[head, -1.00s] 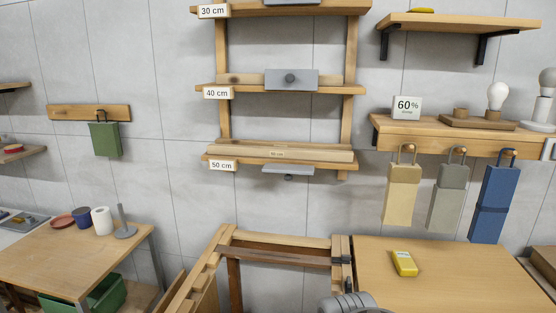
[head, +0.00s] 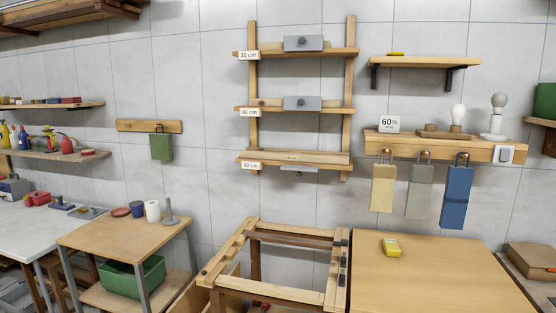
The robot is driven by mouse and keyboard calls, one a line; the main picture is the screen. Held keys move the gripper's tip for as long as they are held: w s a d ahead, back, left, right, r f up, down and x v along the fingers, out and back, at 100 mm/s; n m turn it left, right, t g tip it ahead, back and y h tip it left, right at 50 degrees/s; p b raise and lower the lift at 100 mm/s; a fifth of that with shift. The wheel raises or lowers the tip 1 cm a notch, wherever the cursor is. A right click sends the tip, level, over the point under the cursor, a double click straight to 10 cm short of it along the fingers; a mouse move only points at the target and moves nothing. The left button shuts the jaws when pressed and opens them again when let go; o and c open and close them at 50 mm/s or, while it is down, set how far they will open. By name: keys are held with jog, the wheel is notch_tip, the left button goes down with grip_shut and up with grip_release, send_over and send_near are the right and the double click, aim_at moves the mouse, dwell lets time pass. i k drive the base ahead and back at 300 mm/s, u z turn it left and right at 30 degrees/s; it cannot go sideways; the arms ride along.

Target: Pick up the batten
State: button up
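A long pale wooden batten (head: 318,159) lies flat along the lowest wall shelf, above the tag marked 50 cm (head: 251,166). A small label sits at its middle, too small to read now. A grey plate (head: 299,169) hangs under the front of that shelf. The shelf marked 40 cm (head: 249,112) carries another wooden strip, partly hidden by a grey plate with a dark knob (head: 302,104). A similar grey plate (head: 303,43) is on the 30 cm shelf. My gripper is not in view.
An open wooden frame bench (head: 270,289) stands below the shelves. To its right is a table (head: 440,275) with a yellow device (head: 391,247). A smaller table (head: 115,236) stands left, with a green bin (head: 133,275) beneath. Three bags hang from the right shelf (head: 440,146).

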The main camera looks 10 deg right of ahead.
aim_at(250, 154)
jog(key=u, duration=0.7)
jog(key=i, duration=0.6)
jog(key=u, duration=0.75)
jog(key=i, duration=0.85)
jog(key=z, duration=0.25)
